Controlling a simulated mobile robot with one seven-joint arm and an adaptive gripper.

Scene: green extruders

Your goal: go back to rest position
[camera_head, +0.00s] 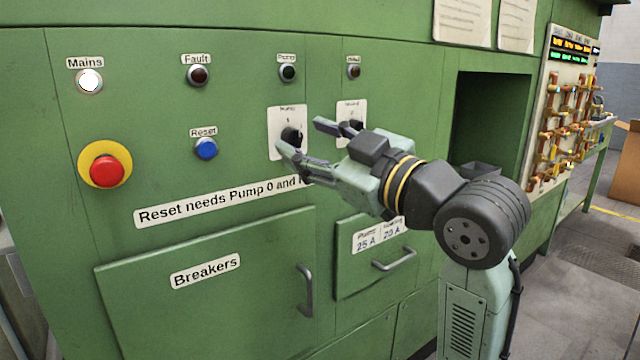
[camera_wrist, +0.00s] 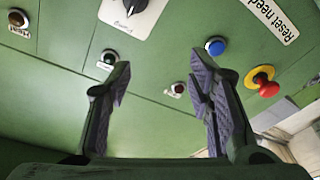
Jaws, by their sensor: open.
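My gripper (camera_head: 302,138) is open and empty in front of the green panel, near the pump knob (camera_head: 291,136) on its white plate. In the head view its fingers partly overlap this knob and the second knob (camera_head: 350,128) to the right. I cannot tell from the head view whether a finger touches a knob. In the wrist view the two fingers of my gripper (camera_wrist: 163,100) stand wide apart with nothing between them but the panel behind. A knob on a white plate (camera_wrist: 130,8) is at the top of that view.
The panel holds a lit Mains lamp (camera_head: 89,81), a red emergency button (camera_head: 106,170), a blue Reset button (camera_head: 206,149) and dark lamps. Handles (camera_head: 305,291) stick out below.

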